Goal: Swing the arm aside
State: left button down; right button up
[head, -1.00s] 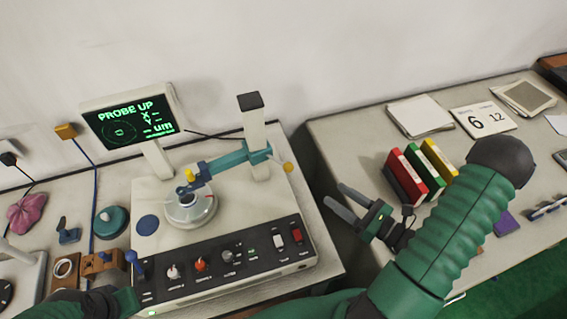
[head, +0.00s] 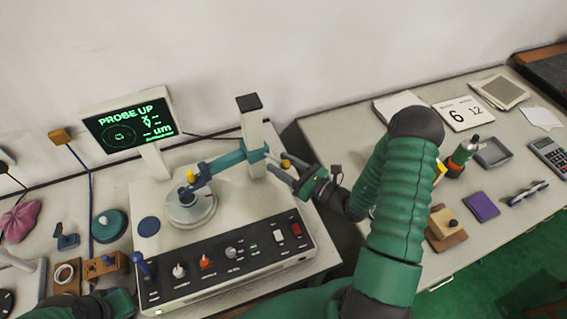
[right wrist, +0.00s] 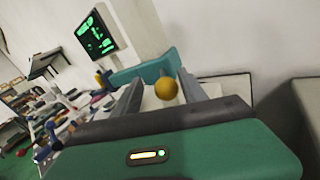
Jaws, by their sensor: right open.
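The teal swing arm (head: 229,160) is mounted on a pale upright post (head: 252,130) and reaches left over the round metal stage (head: 190,208). Its probe end with a yellow cap (head: 190,176) is above the stage. A yellow-orange ball knob (head: 285,163) sticks out at the arm's right end. My right gripper (head: 283,172) is open at this knob. In the right wrist view the ball knob (right wrist: 166,88) lies between the two open fingers, with the teal arm (right wrist: 146,69) beyond. Contact cannot be told. My left gripper is not clearly visible; a green part of my left arm shows at bottom left.
The monitor (head: 128,121) reads "PROBE UP". The control panel (head: 225,262) with knobs and switches runs along the instrument's front. A blue-knobbed lever (head: 142,264) stands at its left. The right table holds a calendar (head: 463,113), a purple block (head: 482,206) and a calculator (head: 549,154).

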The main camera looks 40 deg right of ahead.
jog(key=shift+c, duration=1.8)
jog(key=shift+s+d+f, duration=0.1)
jog(key=shift+d+f, duration=0.05)
jog(key=shift+d, duration=0.6)
grip_shut()
jog(key=shift+a, duration=0.4)
jog(key=shift+d, duration=0.15)
